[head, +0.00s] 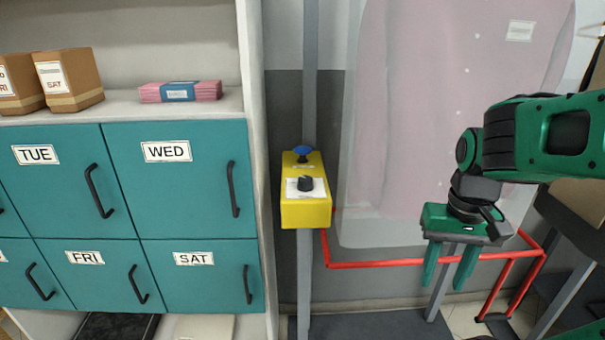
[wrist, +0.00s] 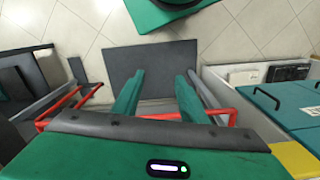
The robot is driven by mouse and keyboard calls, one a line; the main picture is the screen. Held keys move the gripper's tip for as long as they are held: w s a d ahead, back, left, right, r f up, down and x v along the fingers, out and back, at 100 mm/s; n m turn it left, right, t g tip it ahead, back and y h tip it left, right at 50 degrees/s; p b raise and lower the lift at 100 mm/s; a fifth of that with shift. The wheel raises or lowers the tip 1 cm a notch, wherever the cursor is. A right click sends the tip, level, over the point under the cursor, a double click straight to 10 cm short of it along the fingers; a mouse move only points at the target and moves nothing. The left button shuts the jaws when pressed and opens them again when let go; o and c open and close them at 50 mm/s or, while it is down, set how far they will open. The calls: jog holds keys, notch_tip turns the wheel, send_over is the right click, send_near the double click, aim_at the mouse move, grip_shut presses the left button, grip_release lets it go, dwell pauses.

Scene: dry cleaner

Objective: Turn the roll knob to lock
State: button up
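A black knob (head: 305,183) sits on a white label plate on the front of a yellow control box (head: 305,212). A blue mushroom-shaped button (head: 302,151) is above the knob on the same box. The knob's marking is too small to read. My gripper (head: 447,280) hangs to the right of the box with its fingers pointing down, open and empty. In the wrist view the two green fingers of my gripper (wrist: 157,100) are apart over the floor. A corner of the yellow box shows in the wrist view (wrist: 297,158); the knob does not show there.
Teal lockers (head: 190,180) with black handles stand left of the box. A grey post (head: 304,270) carries the box. A red rail (head: 385,263) runs behind my gripper, below a pink garment (head: 430,110) in clear plastic. Between box and gripper the front space looks free.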

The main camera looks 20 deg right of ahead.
jog(key=shift+o, duration=0.5)
jog(key=shift+s+a+r, duration=0.1)
jog(key=shift+s+r, duration=0.05)
jog(key=shift+r, duration=0.15)
notch_tip(320, 180, up, 19)
jog(key=n, duration=1.2)
send_over(304, 178)
notch_tip(304, 178, down, 10)
jog(key=shift+f, duration=0.25)
jog(key=c, duration=1)
jog(key=shift+a, duration=0.1)
jog(key=shift+c, duration=0.2)
jog(key=shift+m, duration=0.3)
